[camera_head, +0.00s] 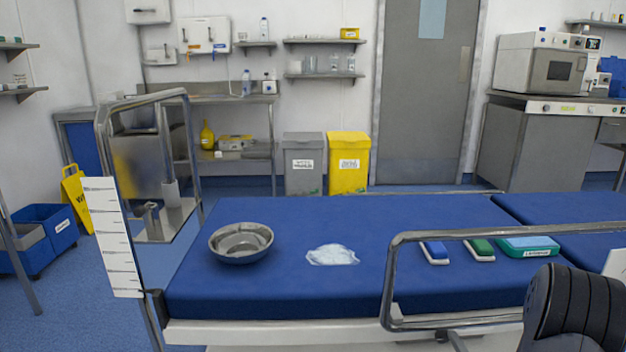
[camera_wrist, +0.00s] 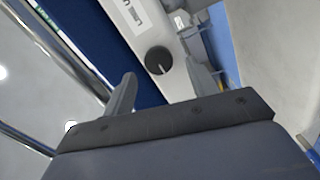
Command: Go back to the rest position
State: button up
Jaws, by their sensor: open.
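My gripper (camera_wrist: 160,72) shows in the wrist view with its two grey fingers apart and nothing between them. Beyond the fingers are a white panel with a round dark knob (camera_wrist: 158,60) and a dark blue surface. The gripper's fingers do not show in the head view. A black ribbed part of my arm stands at the bottom right there, in front of the operating table (camera_head: 300,215) with its blue mattress.
On the table lie a metal bowl (camera_head: 240,243), a crumpled white pack (camera_head: 332,254), a blue item (camera_head: 434,252), a green item (camera_head: 480,249) and a teal box (camera_head: 527,246). A metal side rail (camera_head: 500,232) stands along the near edge.

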aim_at(442, 339)
jog(key=s, duration=0.8)
jog(key=w+b, duration=0.1)
jog(key=w, duration=1)
jog(key=shift+a, duration=0.1)
jog(key=shift+s+m, duration=0.25)
jog(key=shift+m, duration=0.25)
jog(key=m, duration=0.3)
jog(key=shift+r+m+p, duration=0.15)
jog(key=shift+m+p, duration=0.2)
jog(key=shift+m, duration=0.05)
jog(key=m+p, duration=0.3)
jog(key=m, duration=0.1)
jog(key=shift+r+p, duration=0.2)
jog(key=shift+p, duration=0.2)
jog(key=m+p, duration=0.2)
jog(key=p, duration=0.1)
jog(key=m+p, duration=0.2)
jog(key=p, duration=0.1)
jog(key=shift+d+m, duration=0.2)
jog(key=shift+m, duration=0.2)
jog(key=m+p, duration=0.4)
jog(key=p, duration=0.1)
jog(key=shift+f+m, duration=0.1)
jog(key=shift+m, duration=0.2)
jog(key=shift+s+d+f, duration=0.1)
jog(key=shift+s+f, duration=0.05)
jog(key=shift+s, duration=0.55)
